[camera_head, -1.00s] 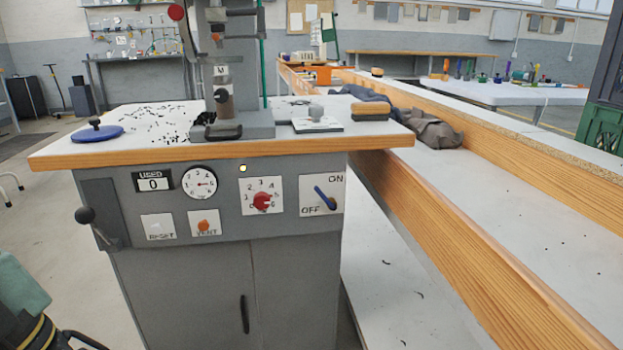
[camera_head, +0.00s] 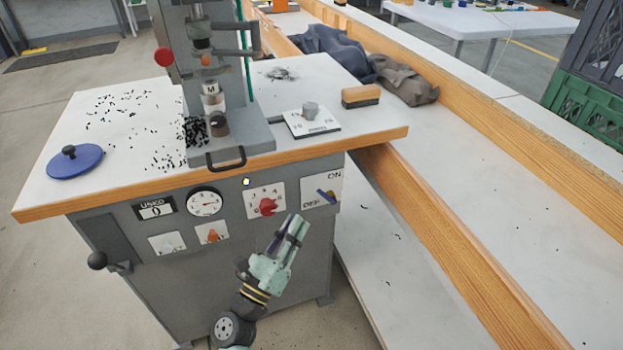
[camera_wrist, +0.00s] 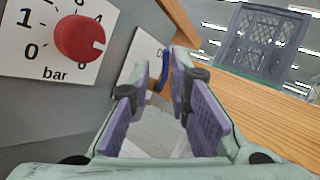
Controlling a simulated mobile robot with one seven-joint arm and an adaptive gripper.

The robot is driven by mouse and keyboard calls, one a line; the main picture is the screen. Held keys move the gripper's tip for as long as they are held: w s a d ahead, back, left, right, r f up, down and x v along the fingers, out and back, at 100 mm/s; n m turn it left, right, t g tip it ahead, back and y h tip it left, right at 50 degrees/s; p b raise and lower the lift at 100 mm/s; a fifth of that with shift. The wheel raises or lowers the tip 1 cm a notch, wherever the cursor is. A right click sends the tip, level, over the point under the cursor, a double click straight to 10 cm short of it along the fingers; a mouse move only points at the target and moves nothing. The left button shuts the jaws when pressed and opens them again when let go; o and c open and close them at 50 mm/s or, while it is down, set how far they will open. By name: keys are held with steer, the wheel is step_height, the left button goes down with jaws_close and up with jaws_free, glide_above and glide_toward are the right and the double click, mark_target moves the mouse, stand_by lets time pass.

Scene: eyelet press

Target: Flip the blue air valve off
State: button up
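The blue air valve (camera_head: 327,197) is a lever on a white plate marked ON at upper right and OFF at lower left, on the right of the grey press cabinet. Its handle slants from upper left to lower right. My gripper (camera_head: 292,226) is in front of the cabinet, below and left of the valve plate. In the wrist view, my gripper (camera_wrist: 160,78) is open, with its purple pads apart and nothing held. The blue handle (camera_wrist: 165,72) shows beyond the fingertips, between them in the picture. Part of its plate is hidden by the fingers.
A red bar knob (camera_head: 267,206) sits left of the valve and close to the gripper; it also shows in the wrist view (camera_wrist: 80,38). The wooden tabletop edge (camera_head: 373,140) overhangs above the panel. A wooden-sided bench (camera_head: 440,225) runs along the right.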

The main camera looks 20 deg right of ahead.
mark_target(323, 195)
steer(key=shift+m+g, duration=0.7)
steer(key=p+x, duration=0.1)
steer(key=x, duration=0.2)
steer(key=p+x, duration=0.2)
steer(key=x, duration=0.1)
steer(key=s+d+f+p+x, duration=0.1)
steer(key=x, duration=0.3)
steer(key=shift+w+d+p, duration=0.1)
steer(key=shift+p, duration=0.25)
steer(key=shift+w+d, duration=0.25)
steer(key=shift+d, duration=0.05)
jaws_close()
